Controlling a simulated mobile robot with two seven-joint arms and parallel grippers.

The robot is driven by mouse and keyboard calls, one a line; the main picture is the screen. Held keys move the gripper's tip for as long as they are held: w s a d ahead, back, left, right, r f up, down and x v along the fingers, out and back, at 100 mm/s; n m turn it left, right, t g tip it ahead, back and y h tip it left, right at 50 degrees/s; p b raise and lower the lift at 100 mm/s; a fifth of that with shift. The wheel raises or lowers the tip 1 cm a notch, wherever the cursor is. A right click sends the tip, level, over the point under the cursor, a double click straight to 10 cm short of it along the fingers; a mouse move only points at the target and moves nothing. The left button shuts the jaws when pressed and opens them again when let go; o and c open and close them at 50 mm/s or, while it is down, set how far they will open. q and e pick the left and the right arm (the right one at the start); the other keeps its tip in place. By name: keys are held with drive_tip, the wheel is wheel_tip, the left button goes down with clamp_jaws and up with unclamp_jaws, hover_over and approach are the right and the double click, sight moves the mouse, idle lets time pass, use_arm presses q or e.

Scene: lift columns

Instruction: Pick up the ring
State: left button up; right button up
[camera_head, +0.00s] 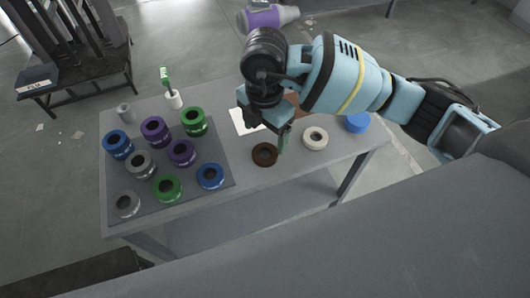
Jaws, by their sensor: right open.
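A dark brown ring (264,154) lies flat on the grey table (215,208), right of the dark mat. A white ring (315,138) lies on the table further right. My right gripper (282,140) comes in from the right and points down, its fingers over the right side of the brown ring. It is open. Whether a finger touches the brown ring or is inside its hole cannot be told. The arm hides part of the table behind. My left gripper is not in view.
A dark mat (222,177) at the left bears several blue, purple, green and grey ring-shaped pieces. A blue round object (357,122) is at the table's right.

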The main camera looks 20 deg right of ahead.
sight(265, 156)
drive_tip(key=shift+f, duration=3.6)
drive_tip(key=c, duration=1.1)
